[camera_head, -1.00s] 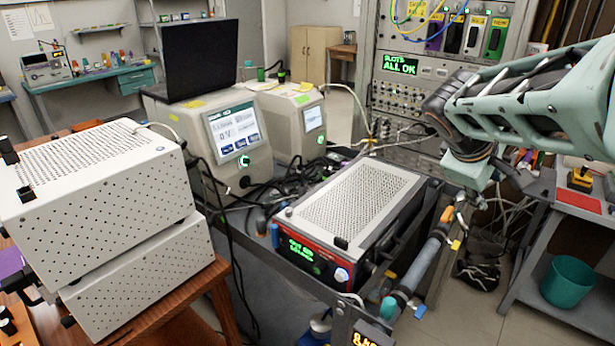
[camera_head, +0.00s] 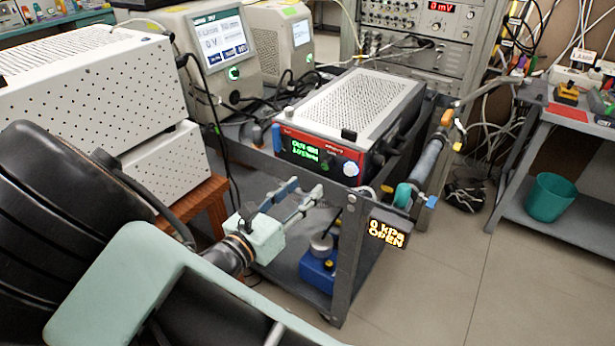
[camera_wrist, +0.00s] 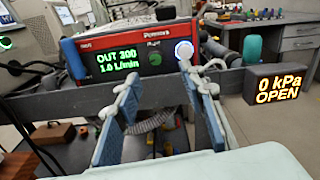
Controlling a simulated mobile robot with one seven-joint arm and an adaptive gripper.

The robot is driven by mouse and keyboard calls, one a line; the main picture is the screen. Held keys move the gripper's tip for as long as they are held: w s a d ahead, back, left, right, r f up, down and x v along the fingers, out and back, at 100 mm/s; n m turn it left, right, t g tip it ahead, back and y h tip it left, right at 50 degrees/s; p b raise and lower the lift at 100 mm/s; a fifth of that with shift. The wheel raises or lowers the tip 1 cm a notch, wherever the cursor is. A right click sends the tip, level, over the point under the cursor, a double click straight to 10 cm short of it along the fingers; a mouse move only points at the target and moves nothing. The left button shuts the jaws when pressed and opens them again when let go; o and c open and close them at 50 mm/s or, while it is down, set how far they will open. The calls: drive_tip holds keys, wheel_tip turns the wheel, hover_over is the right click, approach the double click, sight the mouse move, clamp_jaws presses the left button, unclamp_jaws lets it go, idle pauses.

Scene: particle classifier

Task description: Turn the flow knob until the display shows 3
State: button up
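The red-fronted instrument (camera_head: 365,157) with a perforated light top sits on the grey cart. Its green display (camera_wrist: 122,60) reads "OUT 300" and "1.0 L/min" in the wrist view. Right of the display are a dark green knob (camera_wrist: 155,57) and a white, blue-rimmed round knob (camera_wrist: 184,51); the small labels are too blurred to tell surely which is the flow knob. My gripper (camera_head: 303,193) is open and empty, in front of and below the panel, apart from it. In the wrist view, my gripper's blue-padded fingers (camera_wrist: 160,74) point toward the panel.
The cart's grey front rail (camera_wrist: 60,101) runs below the panel. A small display (camera_head: 386,233) reading "0 kPa OPEN" hangs at the cart corner. A blue-ended tube (camera_head: 425,165) lies right of the instrument. White perforated boxes (camera_head: 80,90) stand at left.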

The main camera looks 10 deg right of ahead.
sight(325, 167)
drive_tip(key=shift+n+t, duration=0.3)
drive_tip(key=shift+n, duration=0.1)
drive_tip(key=x, duration=0.3)
drive_tip(key=b+x, duration=0.1)
drive_tip(key=x, duration=0.2)
drive_tip(key=b+x, duration=0.1)
drive_tip(key=x, duration=0.3)
drive_tip(key=shift+w+a+f, duration=0.15)
drive_tip(key=shift+a+f, duration=0.05)
drive_tip(key=shift+f, duration=0.2)
clamp_jaws()
